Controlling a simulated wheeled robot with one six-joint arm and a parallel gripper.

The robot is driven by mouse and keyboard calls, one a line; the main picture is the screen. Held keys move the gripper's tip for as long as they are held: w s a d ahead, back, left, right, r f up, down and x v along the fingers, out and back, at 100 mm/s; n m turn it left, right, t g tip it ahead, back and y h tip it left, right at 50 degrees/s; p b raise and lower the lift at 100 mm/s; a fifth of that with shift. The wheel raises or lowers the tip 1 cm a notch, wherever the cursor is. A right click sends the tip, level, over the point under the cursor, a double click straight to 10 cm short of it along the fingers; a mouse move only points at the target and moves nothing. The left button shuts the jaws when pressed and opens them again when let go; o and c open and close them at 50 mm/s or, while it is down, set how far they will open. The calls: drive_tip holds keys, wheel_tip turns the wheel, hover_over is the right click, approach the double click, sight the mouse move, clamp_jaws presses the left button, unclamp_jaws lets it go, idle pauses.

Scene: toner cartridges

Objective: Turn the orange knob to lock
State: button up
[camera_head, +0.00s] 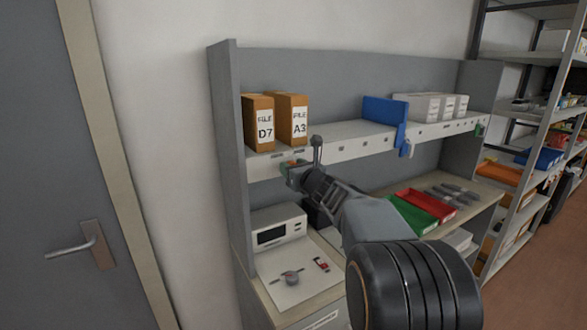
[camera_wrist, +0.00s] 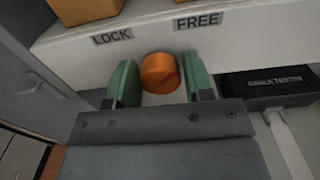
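The orange knob (camera_wrist: 160,72) is on the front face of the shelf, below and between the LOCK label (camera_wrist: 112,36) and the FREE label (camera_wrist: 199,22). In the wrist view my gripper (camera_wrist: 157,82) is open, with one green finger on each side of the knob. A gap shows between the knob and each finger, so the fingers do not appear to touch it. In the head view my gripper (camera_head: 292,170) is at the shelf's front edge below the file boxes, and the knob is mostly hidden there.
File boxes D7 (camera_head: 258,122) and A3 (camera_head: 291,119) stand on the shelf (camera_head: 350,144) above. A white device (camera_head: 278,236) is below. Red (camera_head: 427,205) and green (camera_head: 412,215) trays lie on the bench to the right. A black box (camera_wrist: 268,88) is right of my gripper.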

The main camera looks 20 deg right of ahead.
drive_tip(key=c, duration=0.5)
drive_tip(key=shift+f+b, duration=0.15)
drive_tip(key=shift+b, duration=0.35)
drive_tip(key=shift+c, duration=0.2)
drive_tip(key=n+b, duration=0.2)
drive_tip(key=b, duration=0.1)
drive_tip(key=shift+f, duration=0.2)
drive_tip(key=n+b, duration=0.4)
drive_tip(key=b, duration=0.1)
drive_tip(key=shift+a+n, duration=0.15)
drive_tip(key=shift+n, duration=0.25)
drive_tip(key=n+b, duration=0.6)
drive_tip(key=shift+r+n+b, duration=0.1)
drive_tip(key=shift+n+b, duration=1.75)
drive_tip(key=shift+n, duration=0.55)
